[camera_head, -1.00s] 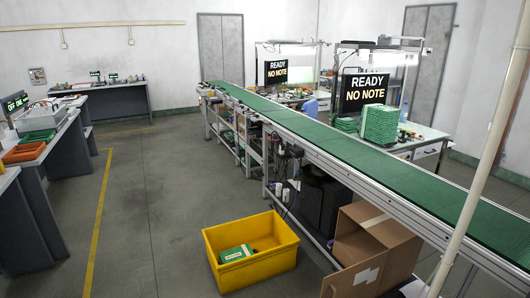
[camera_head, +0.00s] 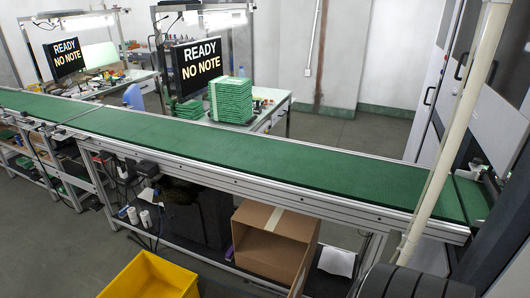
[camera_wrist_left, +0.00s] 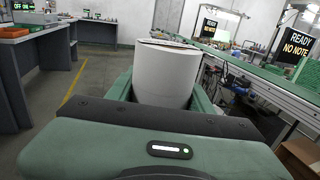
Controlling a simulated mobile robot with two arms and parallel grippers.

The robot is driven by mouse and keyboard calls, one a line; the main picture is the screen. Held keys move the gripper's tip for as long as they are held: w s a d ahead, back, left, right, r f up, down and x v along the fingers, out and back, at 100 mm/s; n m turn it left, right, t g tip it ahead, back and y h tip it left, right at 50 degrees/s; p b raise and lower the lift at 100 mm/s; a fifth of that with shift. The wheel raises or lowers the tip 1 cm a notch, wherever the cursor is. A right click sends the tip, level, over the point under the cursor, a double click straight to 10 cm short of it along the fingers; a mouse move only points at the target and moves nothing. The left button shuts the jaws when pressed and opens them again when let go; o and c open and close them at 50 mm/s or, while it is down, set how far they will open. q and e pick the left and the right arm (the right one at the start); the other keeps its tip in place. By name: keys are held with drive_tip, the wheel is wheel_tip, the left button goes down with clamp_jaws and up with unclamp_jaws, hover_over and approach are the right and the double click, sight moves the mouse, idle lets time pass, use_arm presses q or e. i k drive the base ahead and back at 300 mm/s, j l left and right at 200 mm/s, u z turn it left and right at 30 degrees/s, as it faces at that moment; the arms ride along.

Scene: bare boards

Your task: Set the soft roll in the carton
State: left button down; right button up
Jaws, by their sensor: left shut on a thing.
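The soft roll (camera_wrist_left: 162,75) is a white cylinder with a darker patterned top edge. In the left wrist view it stands upright between the green jaws of my left gripper (camera_wrist_left: 165,92), which is shut on it. The roll and the left gripper do not show in the head view. The carton (camera_head: 272,243) is a brown cardboard box on the low shelf under the conveyor, with its flaps open. Its inside is only partly seen. A brown corner, likely of the carton, shows at the lower right of the left wrist view (camera_wrist_left: 301,152).
A green conveyor (camera_head: 250,150) on a metal frame runs above the carton. A yellow crate (camera_head: 150,277) stands on the floor left of the carton. Stacked green boards (camera_head: 231,100) lie on a bench behind the conveyor. Grey floor is open in front.

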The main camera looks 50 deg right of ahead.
sight(289, 253)
drive_tip(key=i+z, duration=0.3)
drive_tip(key=z, duration=0.15)
drive_tip(key=i+j+z, duration=0.15)
drive_tip(key=i+z, duration=0.15)
drive_tip(key=z, duration=0.15)
drive_tip(key=i+j+z, duration=0.2)
drive_tip(key=z, duration=0.25)
drive_tip(key=i, duration=0.1)
